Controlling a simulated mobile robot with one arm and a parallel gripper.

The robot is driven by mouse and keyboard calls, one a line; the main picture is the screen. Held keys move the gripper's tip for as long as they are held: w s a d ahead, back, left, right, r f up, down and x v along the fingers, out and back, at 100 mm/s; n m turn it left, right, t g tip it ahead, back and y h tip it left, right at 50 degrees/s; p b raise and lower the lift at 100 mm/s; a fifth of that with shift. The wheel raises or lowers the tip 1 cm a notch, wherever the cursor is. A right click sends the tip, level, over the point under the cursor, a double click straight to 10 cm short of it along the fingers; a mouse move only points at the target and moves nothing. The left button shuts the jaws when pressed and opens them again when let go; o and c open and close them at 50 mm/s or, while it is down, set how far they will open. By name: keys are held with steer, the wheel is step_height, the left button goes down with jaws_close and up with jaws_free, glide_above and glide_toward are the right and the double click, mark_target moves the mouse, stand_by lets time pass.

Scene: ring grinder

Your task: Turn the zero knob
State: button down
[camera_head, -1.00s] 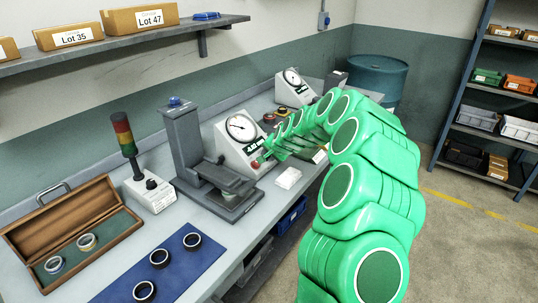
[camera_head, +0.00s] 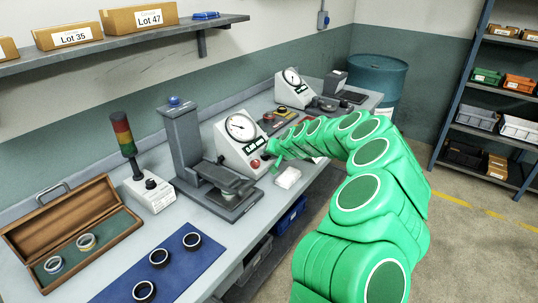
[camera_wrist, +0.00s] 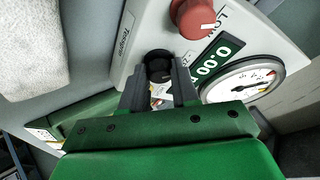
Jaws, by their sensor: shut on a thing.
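The gauge box (camera_head: 226,148) stands mid-bench in the head view, with a round dial (camera_head: 241,127) and a red knob (camera_head: 255,163) on its sloped front. In the wrist view the red knob (camera_wrist: 197,17) is close above my gripper (camera_wrist: 159,82). The fingers are shut on a black round knob (camera_wrist: 158,64) on the same panel, one finger each side. Its label is partly hidden. The small display (camera_wrist: 213,60) beside it reads 0.00. In the head view my gripper (camera_head: 271,152) is at the box's front, and the black knob is hidden.
A press-like stand (camera_head: 186,140) is left of the gauge box. A second gauge (camera_head: 293,89) stands farther back. A blue mat (camera_head: 175,270) with black rings lies at the front left.

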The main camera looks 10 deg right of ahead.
stand_by(0.4)
steer(key=c, duration=0.8)
jaws_free()
steer(key=shift+c, duration=0.2)
steer(key=v, duration=0.7)
steer(key=shift+s+d+r, duration=0.15)
steer(key=shift+s+r, duration=0.1)
steer(key=shift+s, duration=0.05)
